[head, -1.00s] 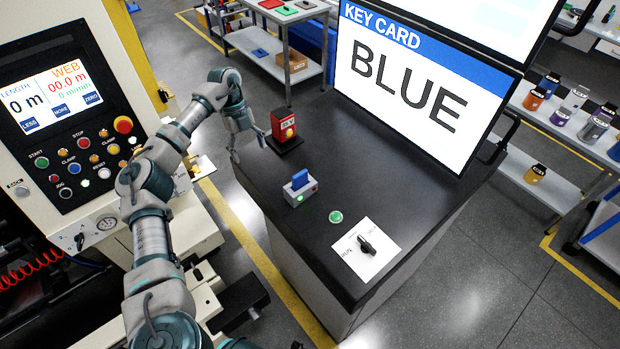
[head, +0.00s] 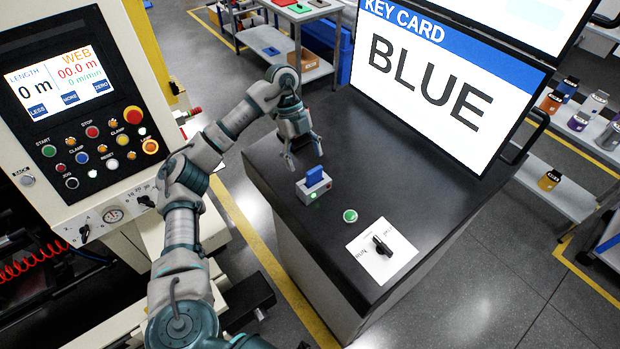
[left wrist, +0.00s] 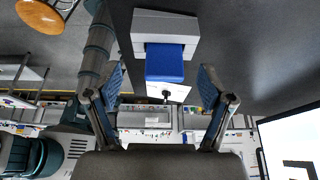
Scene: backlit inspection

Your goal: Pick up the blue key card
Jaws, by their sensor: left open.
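The blue key card (head: 314,176) stands upright in a small grey-white reader (head: 314,193) with a green light, on the dark counter. My left gripper (head: 304,158) is open and empty just behind the card, its fingers pointing down toward the counter. In the left wrist view the blue card (left wrist: 164,63) lies between the two spread fingers (left wrist: 161,78), toward their tips, with the grey reader (left wrist: 165,28) beyond it. I cannot tell that either finger touches the card. My right gripper is not in view.
On the dark counter (head: 270,165) are a green button (head: 350,215) and a black rotary switch (head: 382,246) on a white plate. A large screen (head: 440,85) reading "KEY CARD BLUE" stands at the back. A machine panel (head: 75,100) is at left.

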